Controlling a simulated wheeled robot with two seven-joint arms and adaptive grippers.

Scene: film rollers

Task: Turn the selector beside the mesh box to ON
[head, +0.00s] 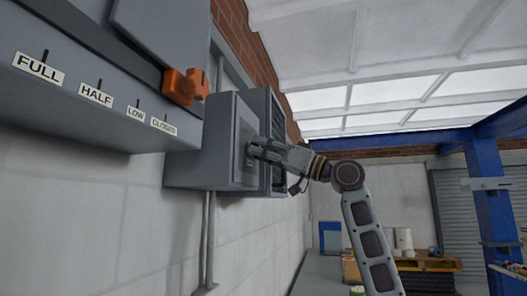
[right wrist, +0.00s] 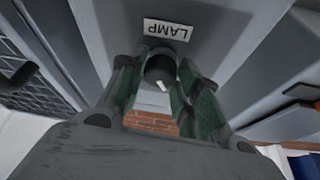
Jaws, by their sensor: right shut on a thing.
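The selector is a dark round knob (right wrist: 160,70) with a white mark, below an upside-down LAMP label (right wrist: 167,29) in the right wrist view. It sits on the face of a grey wall box (head: 200,150). The mesh box (head: 278,172) is just behind that box in the head view; its dark mesh also shows at the left of the right wrist view (right wrist: 45,88). My right gripper (head: 256,150) is at the box face, its green-padded fingers (right wrist: 158,77) shut on the knob from both sides. No ON marking is readable. My left gripper is not in view.
A larger grey housing at upper left carries an orange handle (head: 185,86) and FULL (head: 38,67), HALF, LOW and CLOSED labels. A conduit (head: 208,240) runs down the white wall. A blue post (head: 492,215) stands at right. Open room lies right of the wall.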

